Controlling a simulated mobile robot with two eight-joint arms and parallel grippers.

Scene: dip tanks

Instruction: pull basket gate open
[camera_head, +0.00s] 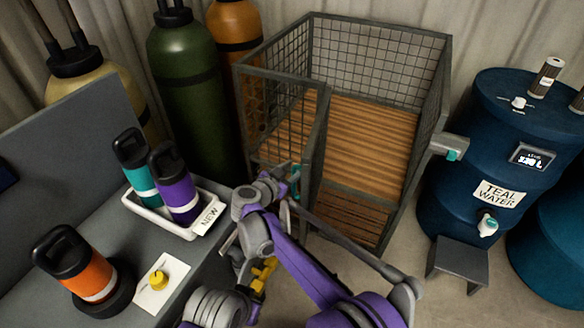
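The basket (447,75) is a tall grey-framed mesh cage with a slatted wooden floor, standing at the upper middle. Its mesh gate (318,150) is at the cage's front left. A gap shows between the gate's edge and the right front post, so the gate looks ajar; its exact angle is hard to judge. A grey bracket with a teal piece (453,154) sticks out at the right front corner. My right gripper (288,185) is at the gate's lower part, beside a small teal piece on it. Its fingers are mostly hidden and small.
A grey bench at left bears a white tray (148,210) with teal and purple bottles, an orange bottle (87,272) and a yellow item. Gas cylinders (185,90) stand behind. A blue teal-water tank (470,120) and a stool (458,262) are right of the basket.

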